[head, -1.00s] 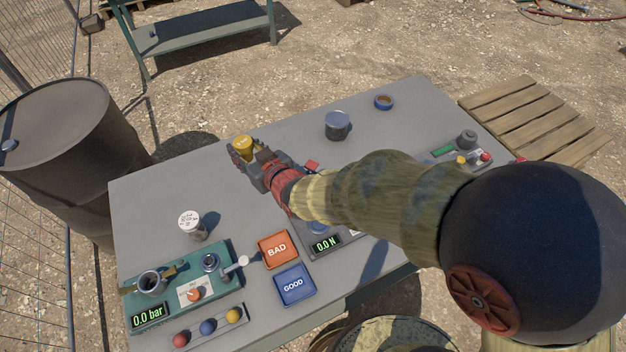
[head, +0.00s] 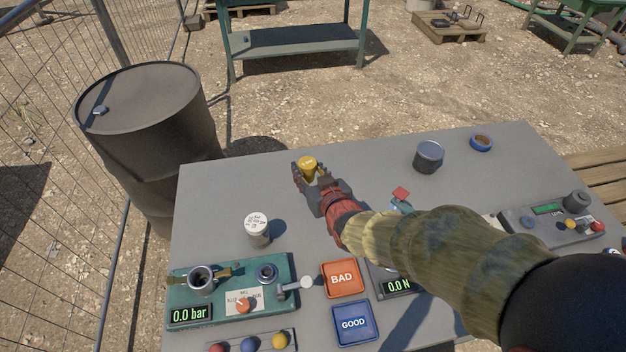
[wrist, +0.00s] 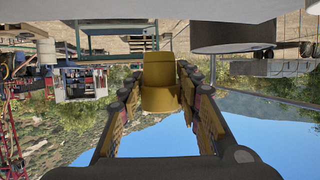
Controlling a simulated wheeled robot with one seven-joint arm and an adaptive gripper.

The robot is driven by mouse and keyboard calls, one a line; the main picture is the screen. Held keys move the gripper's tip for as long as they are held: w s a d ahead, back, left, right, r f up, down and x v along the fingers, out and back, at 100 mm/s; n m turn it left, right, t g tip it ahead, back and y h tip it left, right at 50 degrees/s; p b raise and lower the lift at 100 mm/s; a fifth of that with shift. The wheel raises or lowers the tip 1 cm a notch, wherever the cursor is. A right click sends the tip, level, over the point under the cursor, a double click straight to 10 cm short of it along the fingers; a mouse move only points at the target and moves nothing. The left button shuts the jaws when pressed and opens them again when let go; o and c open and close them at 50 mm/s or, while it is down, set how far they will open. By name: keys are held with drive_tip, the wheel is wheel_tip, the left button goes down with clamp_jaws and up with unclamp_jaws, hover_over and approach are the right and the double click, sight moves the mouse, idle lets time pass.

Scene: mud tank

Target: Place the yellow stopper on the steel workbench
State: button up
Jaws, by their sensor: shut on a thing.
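The yellow stopper (head: 308,163) is held between the fingers of my gripper (head: 309,174), near the far left part of the grey-topped bench (head: 375,165). The wrist view, which looks upside down, shows the stopper (wrist: 160,84) between the two dark fingers (wrist: 160,98). The grip partly hides its sides. I cannot tell for sure how far it is above the bench top.
A dark drum (head: 150,120) stands left of the near bench. The far left top is mostly clear.

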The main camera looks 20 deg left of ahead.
drive_tip(key=w+a+f+b, duration=0.3)
drive_tip(key=w+a+f, duration=0.1)
drive_tip(key=a, duration=0.4)
drive_tip(key=b, duration=0.2)
hover_over(280, 183)
drive_tip(key=f, duration=0.5)
drive_tip(key=shift+d, duration=0.4)
drive_tip(key=shift+w+a+f+b, duration=0.1)
drive_tip(key=shift+f+b, duration=0.15)
drive_tip(key=shift+f, duration=0.4)
drive_tip(key=shift+a+f+b, duration=0.15)
drive_tip(key=shift+f+b, duration=0.15)
drive_tip(key=shift+f, duration=0.4)
drive_tip(key=shift+w+a+f+b, duration=0.1)
drive_tip(key=shift+f+b, duration=0.15)
drive_tip(key=shift+f, duration=0.4)
drive_tip(key=shift+s, duration=0.1)
drive_tip(key=shift+f, duration=0.15)
drive_tip(key=o, duration=1.1)
drive_tip(key=shift+o, duration=0.3)
